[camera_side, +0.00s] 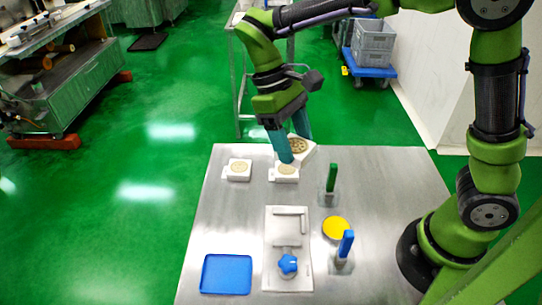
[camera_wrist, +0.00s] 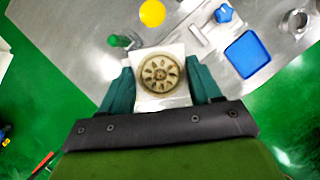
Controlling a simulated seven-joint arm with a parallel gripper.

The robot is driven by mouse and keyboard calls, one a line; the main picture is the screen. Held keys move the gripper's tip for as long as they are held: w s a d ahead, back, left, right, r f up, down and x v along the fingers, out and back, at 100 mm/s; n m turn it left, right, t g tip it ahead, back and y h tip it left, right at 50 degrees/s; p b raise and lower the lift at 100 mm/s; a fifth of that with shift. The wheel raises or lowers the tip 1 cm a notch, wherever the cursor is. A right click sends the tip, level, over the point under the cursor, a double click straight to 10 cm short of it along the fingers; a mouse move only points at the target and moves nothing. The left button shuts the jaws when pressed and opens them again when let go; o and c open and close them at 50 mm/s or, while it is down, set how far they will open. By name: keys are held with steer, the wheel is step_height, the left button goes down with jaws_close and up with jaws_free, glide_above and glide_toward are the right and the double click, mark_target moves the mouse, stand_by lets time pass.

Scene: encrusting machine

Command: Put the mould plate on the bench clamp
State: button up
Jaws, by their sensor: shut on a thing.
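My gripper (camera_side: 291,146) is shut on a mould plate (camera_side: 299,149), a white square block with a round tan patterned face. It holds this plate tilted, above the back of the bench. In the wrist view the plate (camera_wrist: 160,74) sits between the two teal fingers, patterned face towards the camera. Two similar white plates, one at left (camera_side: 237,170) and one partly under the fingers (camera_side: 285,172), are at the bench's back. The bench clamp (camera_side: 272,258), a white base with pale bars and a blue star knob (camera_side: 288,265), lies at front centre, apart from the held plate.
A blue tray (camera_side: 227,274) lies left of the clamp. A yellow disc (camera_side: 336,228), a blue upright handle (camera_side: 346,244) and a green upright handle (camera_side: 332,178) stand to its right. The steel bench (camera_side: 215,220) is bare at left and between the back plates and clamp.

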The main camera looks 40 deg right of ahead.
mark_target(295, 135)
steer(key=w+d+m+y, duration=0.1)
steer(key=w+d, duration=0.2)
steer(key=d, duration=0.3)
steer(key=w+d+m, duration=0.1)
steer(key=w+d, duration=0.2)
steer(key=d, duration=0.3)
steer(key=s+a+n, duration=0.1)
steer(key=a, duration=0.2)
steer(key=s+a+n, duration=0.1)
steer(key=a, duration=0.2)
steer(key=s+a+h, duration=0.1)
steer(key=s+a, duration=0.1)
steer(key=a, duration=0.1)
steer(key=shift+a+f+n, duration=0.3)
steer(key=shift+a+n, duration=0.05)
steer(key=shift+n, duration=0.05)
steer(key=s+a+f+n+h, duration=0.2)
steer(key=s+a+f+n, duration=0.15)
steer(key=s+a, duration=0.6)
steer(key=s+a+f, duration=0.1)
steer(key=s+f, duration=0.2)
steer(key=s, duration=0.2)
steer(key=s+a+f+n, duration=0.1)
steer(key=s+a+f, duration=0.1)
steer(key=s+f, duration=0.1)
steer(key=s+a+f+n+t, duration=0.1)
steer(key=s+a+f, duration=0.1)
steer(key=s, duration=0.4)
steer(key=shift+s+f, duration=0.3)
steer(key=shift+f, duration=2.45)
